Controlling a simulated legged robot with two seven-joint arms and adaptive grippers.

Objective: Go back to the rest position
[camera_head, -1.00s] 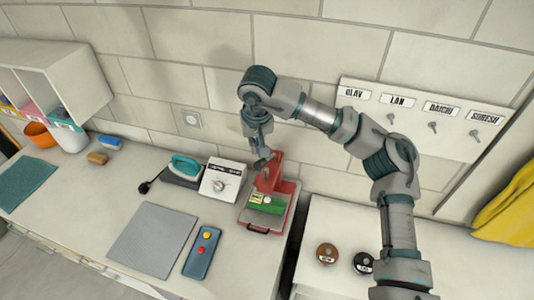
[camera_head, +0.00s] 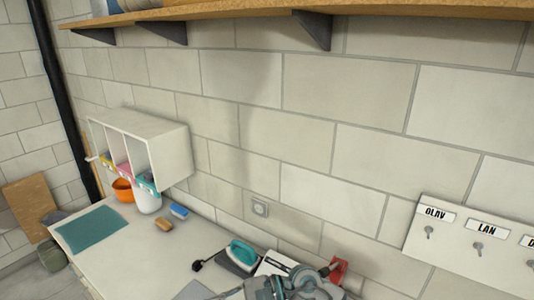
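Part of my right arm shows at the bottom centre of the head view, low in front of the worktop. The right gripper (camera_head: 330,269) seems to be at the arm's far end, small and partly cut off. It overlaps the red press (camera_head: 340,268) in the picture. I cannot tell whether its fingers are open or shut, or whether it touches the press. My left gripper is not in view.
A teal iron (camera_head: 242,252) and a white box (camera_head: 272,262) stand beside the arm. A white cubby unit (camera_head: 170,152), a white pot (camera_head: 148,200) and an orange bowl (camera_head: 122,190) are at left. A wooden shelf (camera_head: 250,14) runs overhead. A key board (camera_head: 460,245) hangs at right.

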